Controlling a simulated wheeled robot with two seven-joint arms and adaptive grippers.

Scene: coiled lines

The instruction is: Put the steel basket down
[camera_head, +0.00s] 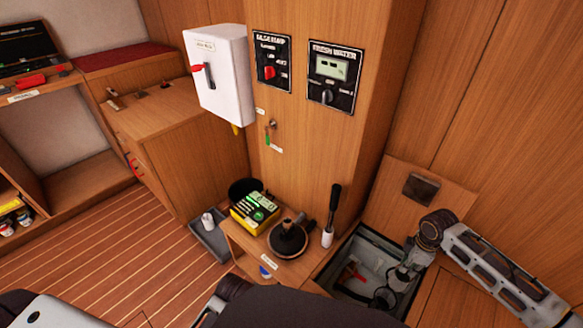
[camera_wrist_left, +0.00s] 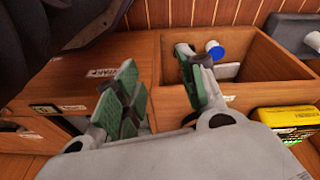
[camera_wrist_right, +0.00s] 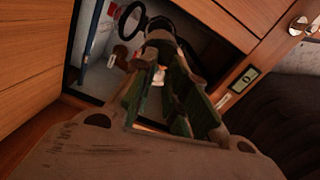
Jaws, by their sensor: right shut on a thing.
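My right gripper (camera_head: 404,270) reaches down into the open floor hatch (camera_head: 350,252). In the right wrist view its green-padded fingers (camera_wrist_right: 165,88) are shut on a dull grey-brown rounded thing (camera_wrist_right: 160,42), which appears to be the steel basket. The fingers hide much of it, and I cannot tell whether it touches anything below. A dark ring (camera_wrist_right: 131,20) shows beside it, and in the head view (camera_head: 384,298) too. My left gripper (camera_wrist_left: 158,68) is open and empty in front of a wooden bin (camera_wrist_left: 265,60).
A red-handled part (camera_head: 354,272) lies inside the hatch. The raised hatch lid (camera_head: 420,188) stands behind it.

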